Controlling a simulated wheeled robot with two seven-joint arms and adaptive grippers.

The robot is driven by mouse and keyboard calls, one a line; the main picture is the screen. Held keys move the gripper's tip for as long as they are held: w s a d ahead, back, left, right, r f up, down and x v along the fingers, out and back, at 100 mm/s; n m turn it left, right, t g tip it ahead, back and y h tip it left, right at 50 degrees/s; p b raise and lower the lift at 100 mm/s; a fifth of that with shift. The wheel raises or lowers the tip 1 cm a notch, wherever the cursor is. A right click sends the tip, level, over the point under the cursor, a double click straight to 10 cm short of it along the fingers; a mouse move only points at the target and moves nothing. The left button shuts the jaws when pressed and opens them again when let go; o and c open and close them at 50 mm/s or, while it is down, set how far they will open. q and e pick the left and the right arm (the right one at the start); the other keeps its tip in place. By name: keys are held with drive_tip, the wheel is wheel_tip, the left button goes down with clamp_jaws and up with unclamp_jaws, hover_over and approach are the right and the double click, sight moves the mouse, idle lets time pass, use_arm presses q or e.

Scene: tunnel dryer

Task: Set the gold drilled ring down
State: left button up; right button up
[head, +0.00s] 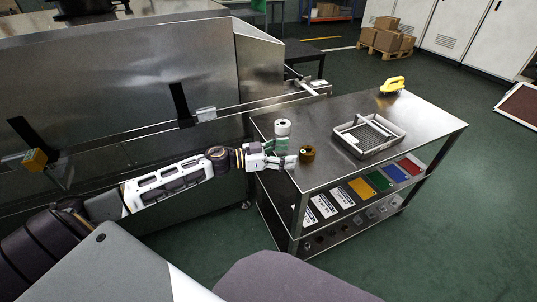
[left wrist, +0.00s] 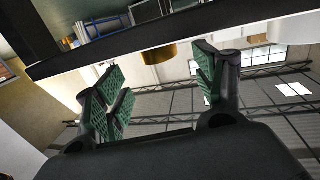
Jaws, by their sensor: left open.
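The gold drilled ring (head: 307,154) stands on the steel cart top (head: 330,104) near its left edge, with a dark opening on top. My left gripper (head: 291,157) is just left of the ring, at about table height, with its fingers pointing towards it. In the left wrist view, the jaws of my left gripper (left wrist: 156,66) are open with green pads, and the ring (left wrist: 159,53) shows beyond them in the gap, apart from both fingers. The underside of the ring is hidden. My right gripper is not in view.
A white ring-shaped piece (head: 283,127) stands behind the gripper. A grey wire-bottomed tray (head: 369,136) lies right of the ring, and a yellow handled tool (head: 393,85) sits at the far corner. The steel dryer (head: 130,75) borders the cart's left. Cart top is clear at front right.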

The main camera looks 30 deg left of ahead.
use_arm(q)
drive_tip(key=shift+v, duration=0.85)
drive_tip(key=shift+s+a, duration=0.5)
drive_tip(key=p+v, duration=0.1)
drive_tip(key=v, duration=0.1)
drive_tip(key=shift+s+a+r, duration=0.1)
drive_tip(key=shift+s+a, duration=0.15)
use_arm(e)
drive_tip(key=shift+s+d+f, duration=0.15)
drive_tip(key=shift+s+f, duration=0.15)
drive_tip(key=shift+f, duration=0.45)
